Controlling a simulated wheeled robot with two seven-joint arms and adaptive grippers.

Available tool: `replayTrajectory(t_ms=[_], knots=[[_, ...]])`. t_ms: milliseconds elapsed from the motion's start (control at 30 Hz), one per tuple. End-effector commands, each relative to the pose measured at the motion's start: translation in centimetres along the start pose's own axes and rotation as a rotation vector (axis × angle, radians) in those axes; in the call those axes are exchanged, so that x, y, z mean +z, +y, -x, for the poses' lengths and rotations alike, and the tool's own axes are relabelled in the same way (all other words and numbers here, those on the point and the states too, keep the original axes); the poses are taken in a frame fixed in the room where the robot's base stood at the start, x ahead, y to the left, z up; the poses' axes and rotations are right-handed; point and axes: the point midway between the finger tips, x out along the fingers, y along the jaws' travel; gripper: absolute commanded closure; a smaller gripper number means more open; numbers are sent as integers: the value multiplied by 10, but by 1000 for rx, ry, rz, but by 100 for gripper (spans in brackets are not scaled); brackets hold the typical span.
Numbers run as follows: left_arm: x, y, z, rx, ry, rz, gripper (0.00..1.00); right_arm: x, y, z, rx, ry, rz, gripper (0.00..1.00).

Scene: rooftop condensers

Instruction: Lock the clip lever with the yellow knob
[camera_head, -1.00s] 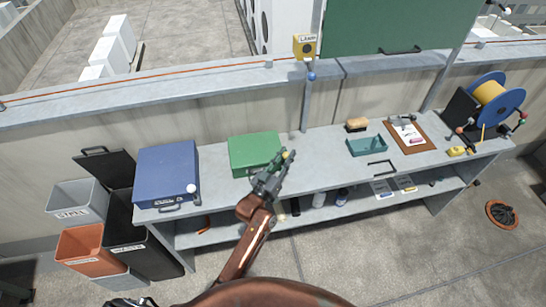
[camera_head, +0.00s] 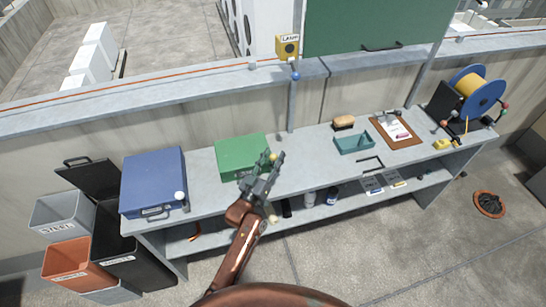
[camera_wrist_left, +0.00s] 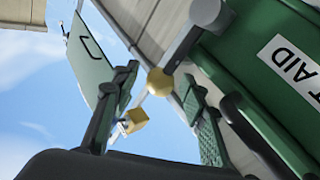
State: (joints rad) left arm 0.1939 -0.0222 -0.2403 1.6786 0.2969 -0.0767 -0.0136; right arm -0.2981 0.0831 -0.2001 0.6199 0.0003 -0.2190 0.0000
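The yellow knob (camera_head: 272,156) shows at the right front of the green first-aid box (camera_head: 236,150) on the bench. In the left wrist view the yellow knob (camera_wrist_left: 160,82) lies between my finger pads, with visible gaps on both sides. A grey bar (camera_wrist_left: 183,48) runs up and right from it, near a second, paler knob (camera_wrist_left: 205,12). My left gripper (camera_head: 264,170) is open at the box's right front corner; its two fingers (camera_wrist_left: 160,85) stand apart in the wrist view. The fingers partly hide the lever in the head view. My right gripper is out of view.
A blue case (camera_head: 150,175) stands left of the green box. A teal tray (camera_head: 352,146), a clipboard (camera_head: 398,133) and a cable reel (camera_head: 480,88) are to the right. Bins (camera_head: 70,258) stand at the left. A lamp box (camera_head: 287,47) is mounted behind the bench.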

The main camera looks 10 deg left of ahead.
Motion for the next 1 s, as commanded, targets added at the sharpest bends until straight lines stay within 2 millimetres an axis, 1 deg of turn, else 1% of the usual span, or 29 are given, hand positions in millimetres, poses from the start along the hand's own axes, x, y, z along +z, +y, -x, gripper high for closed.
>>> replayTrajectory(t_ms=[67, 167, 500, 600, 700, 800, 1000], knots=[[1, 0, 4, -1, -1, 0, 60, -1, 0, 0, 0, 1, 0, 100], [1, -1, 16, -2, -2, -1, 60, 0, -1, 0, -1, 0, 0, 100], [2, -1, 85, -1, -3, -1, 60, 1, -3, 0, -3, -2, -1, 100], [1, -1, 101, -1, -2, -1, 60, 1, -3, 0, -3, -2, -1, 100], [1, 0, 112, -1, -2, -1, 60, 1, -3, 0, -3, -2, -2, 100], [1, 0, 118, 0, -1, 0, 60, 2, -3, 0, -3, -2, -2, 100], [0, 1, 120, 0, 0, 0, 60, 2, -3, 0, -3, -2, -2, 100]])
